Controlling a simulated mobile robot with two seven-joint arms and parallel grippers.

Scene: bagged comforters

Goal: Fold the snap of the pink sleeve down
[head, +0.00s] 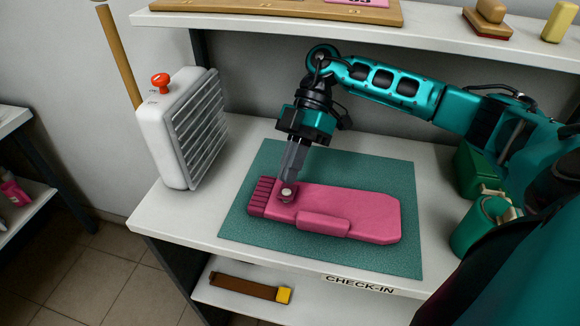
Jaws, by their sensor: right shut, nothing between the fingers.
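The pink sleeve (365,213) lies flat on a green mat (395,175), with its ribbed cuff (261,196) at the left. A raised pink pad (323,221) shows along its near side. The snap (287,194) is a small pale round stud on a darker pink tab near the cuff. My right gripper (289,177) points down with its fingers shut and empty, the tips right at the snap. I cannot tell whether they touch it. The fingers hide part of the tab's far side. My left gripper is not in view.
A white heater-like box (179,130) with a grille and red knob stands left of the mat. Green containers (478,228) stand at the right edge. A shelf (240,22) overhangs the back. A brown strap (245,287) lies on the lower shelf.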

